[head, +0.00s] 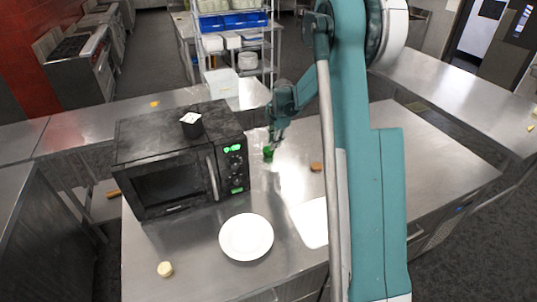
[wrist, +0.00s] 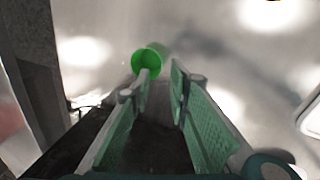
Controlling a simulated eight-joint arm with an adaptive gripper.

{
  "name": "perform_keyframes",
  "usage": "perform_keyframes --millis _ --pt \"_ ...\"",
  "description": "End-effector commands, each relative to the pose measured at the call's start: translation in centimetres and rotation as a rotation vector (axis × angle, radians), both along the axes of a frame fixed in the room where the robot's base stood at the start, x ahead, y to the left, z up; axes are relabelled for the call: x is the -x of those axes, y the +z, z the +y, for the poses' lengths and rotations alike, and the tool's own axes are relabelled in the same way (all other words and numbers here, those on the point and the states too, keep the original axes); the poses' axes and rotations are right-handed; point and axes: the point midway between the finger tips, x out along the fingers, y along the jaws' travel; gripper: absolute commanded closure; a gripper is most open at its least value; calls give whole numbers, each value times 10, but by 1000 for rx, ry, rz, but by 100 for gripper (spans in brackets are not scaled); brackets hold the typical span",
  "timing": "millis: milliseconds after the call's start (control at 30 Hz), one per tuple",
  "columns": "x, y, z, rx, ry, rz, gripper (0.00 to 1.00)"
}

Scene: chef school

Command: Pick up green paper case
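The green paper case (head: 268,153) is a small green cup on the steel table, just right of the microwave. In the wrist view the green paper case (wrist: 148,58) lies ahead of the fingertips, with its round rim facing the camera. My gripper (wrist: 161,76) is open, with a gap between its green-padded fingers and nothing between them. The left fingertip overlaps the case's lower edge in this view; I cannot tell if they touch. In the head view my gripper (head: 274,139) points down just above and beside the case.
A black microwave (head: 176,160) stands close on the left, with a small dark cup (head: 191,124) on top. A white plate (head: 246,237), a white board (head: 311,222), a brown item (head: 316,167) and a pale round item (head: 165,269) lie on the table. Free steel surface lies to the right.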

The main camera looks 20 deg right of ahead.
Motion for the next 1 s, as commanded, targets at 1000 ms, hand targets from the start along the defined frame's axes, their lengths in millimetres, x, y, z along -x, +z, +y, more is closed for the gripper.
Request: perform_keyframes --millis 1000 --pt "-6 -27 1 0 4 1 81"
